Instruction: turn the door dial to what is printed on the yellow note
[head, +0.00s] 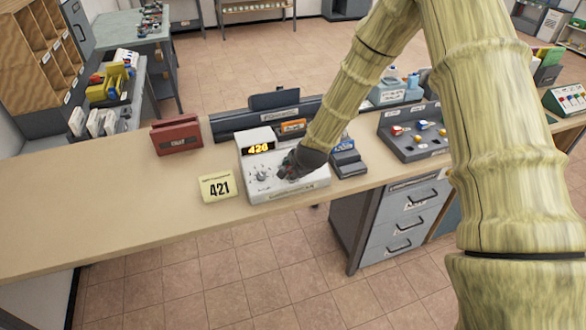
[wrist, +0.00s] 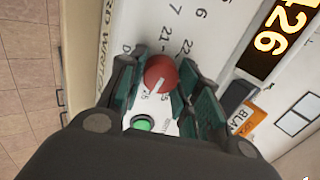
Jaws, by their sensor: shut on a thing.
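The yellow note (head: 216,188) stands on the counter left of the white console and reads 421. The white console (head: 258,143) has a lit display (head: 258,149), which reads 426 in the wrist view (wrist: 273,38). My gripper (head: 290,168) is at the right part of the console's face. In the wrist view my gripper (wrist: 160,88) is shut on a red dial (wrist: 160,72) with a white pointer line, one finger on each side. Printed numbers ring the dial, partly hidden by the fingers. In the head view my gripper hides the dial.
A green button (wrist: 142,123) sits close to the dial between my fingers. A second, dark knob (head: 261,176) is on the console's left. A red box (head: 177,135) stands behind the note, and a grey tray (head: 415,135) lies to the right. The counter's left side is clear.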

